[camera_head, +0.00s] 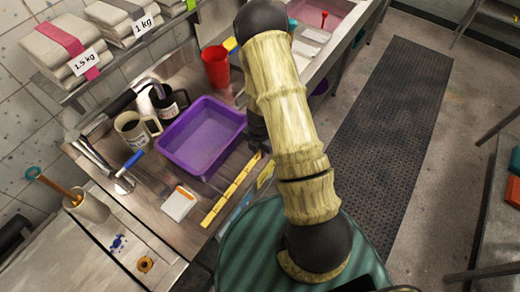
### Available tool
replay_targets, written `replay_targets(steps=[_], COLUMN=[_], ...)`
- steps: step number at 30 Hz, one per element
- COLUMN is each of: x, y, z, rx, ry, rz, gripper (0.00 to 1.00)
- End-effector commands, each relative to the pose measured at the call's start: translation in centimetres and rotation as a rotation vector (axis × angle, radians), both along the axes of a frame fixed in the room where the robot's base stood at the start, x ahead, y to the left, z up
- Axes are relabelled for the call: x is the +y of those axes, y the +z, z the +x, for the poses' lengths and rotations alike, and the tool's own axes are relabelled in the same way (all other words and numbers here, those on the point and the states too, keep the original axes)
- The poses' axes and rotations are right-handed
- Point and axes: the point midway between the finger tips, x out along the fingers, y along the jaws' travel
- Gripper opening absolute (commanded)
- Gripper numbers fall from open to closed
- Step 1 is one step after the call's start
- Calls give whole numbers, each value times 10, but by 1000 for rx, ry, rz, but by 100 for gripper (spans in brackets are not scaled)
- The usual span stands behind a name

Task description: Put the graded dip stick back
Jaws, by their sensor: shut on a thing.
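A yellow stick with dark graduation marks (231,190), which looks like the graded dip stick, runs slantwise along the counter's front edge. Its far end reaches up beside my arm. A dark part that looks like my gripper (257,132) shows just left of my pale arm link, right of the purple tub (202,138). It is shut at the stick's far end; its fingers and the contact are mostly hidden. I cannot tell whether the stick touches the counter.
Two mugs (131,128) stand left of the tub, and a red cup (215,66) behind it. A white-and-orange pad (179,203) lies in front. A blue-handled tool (131,161) and a crock with a wooden-handled tool (90,207) stand left. The floor mat (385,140) is clear.

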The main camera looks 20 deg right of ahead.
Motion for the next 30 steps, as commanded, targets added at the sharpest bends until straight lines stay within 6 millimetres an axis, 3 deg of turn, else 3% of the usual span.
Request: replay_targets(steps=[9,10,13,23,30], x=[0,0,-1,-1,-1], y=[-1,-1,-1,0,20], z=[0,0,0,0,1], rx=[0,0,0,0,-3], ry=[-1,-1,-1,-2,0], rz=[0,0,0,0,-2], gripper=[0,25,45,45,45])
